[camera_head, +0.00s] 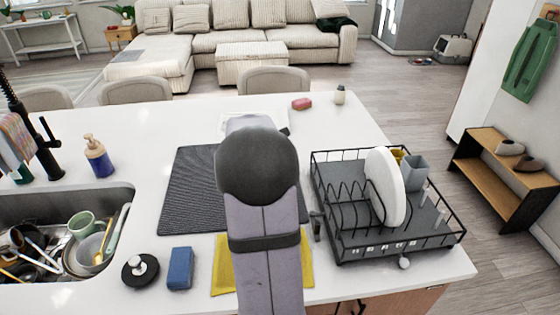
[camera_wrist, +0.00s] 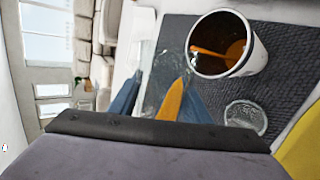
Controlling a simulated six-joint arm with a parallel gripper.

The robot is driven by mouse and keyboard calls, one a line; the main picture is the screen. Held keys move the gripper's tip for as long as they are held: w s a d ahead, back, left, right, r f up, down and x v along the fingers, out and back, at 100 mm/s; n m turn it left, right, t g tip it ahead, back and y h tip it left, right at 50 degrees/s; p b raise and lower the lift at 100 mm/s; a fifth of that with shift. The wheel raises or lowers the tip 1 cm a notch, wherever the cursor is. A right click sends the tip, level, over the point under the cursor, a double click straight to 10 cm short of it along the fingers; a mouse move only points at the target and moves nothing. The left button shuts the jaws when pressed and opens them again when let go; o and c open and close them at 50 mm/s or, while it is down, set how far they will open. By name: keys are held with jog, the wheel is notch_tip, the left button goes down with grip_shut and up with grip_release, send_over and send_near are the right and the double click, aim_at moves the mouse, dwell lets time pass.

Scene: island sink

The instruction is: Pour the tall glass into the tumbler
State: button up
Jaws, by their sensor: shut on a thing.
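In the wrist view my gripper (camera_wrist: 163,98), with blue fingers, is shut on the clear tall glass (camera_wrist: 158,72). Orange shows in or behind the glass between the fingers. To its right, over the dark mat, is a round white-walled vessel (camera_wrist: 258,58) with dark amber inside and a brighter orange streak. A small clear glass (camera_wrist: 245,117) stands on the mat below that vessel. I cannot tell for sure which of these two is the tumbler. In the head view my arm hides the gripper, the tall glass and both vessels.
The dark ribbed mat (camera_head: 190,190) lies mid-counter. A black dish rack (camera_head: 345,250) with a white plate (camera_head: 385,188) stands right. A yellow cloth (camera_head: 222,265), blue sponge (camera_head: 180,268) and black-based item (camera_head: 140,270) lie in front. The filled sink (camera_head: 120,195) is left.

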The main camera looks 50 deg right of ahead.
jog(key=shift+f+b, duration=0.5)
jog(key=shift+b, duration=0.15)
jog(key=shift+w+a+r+n+g+h+p, duration=0.2)
jog(key=shift+r+n+g+h+p, duration=0.15)
jog(key=shift+p, duration=0.85)
jog(key=shift+f, duration=0.15)
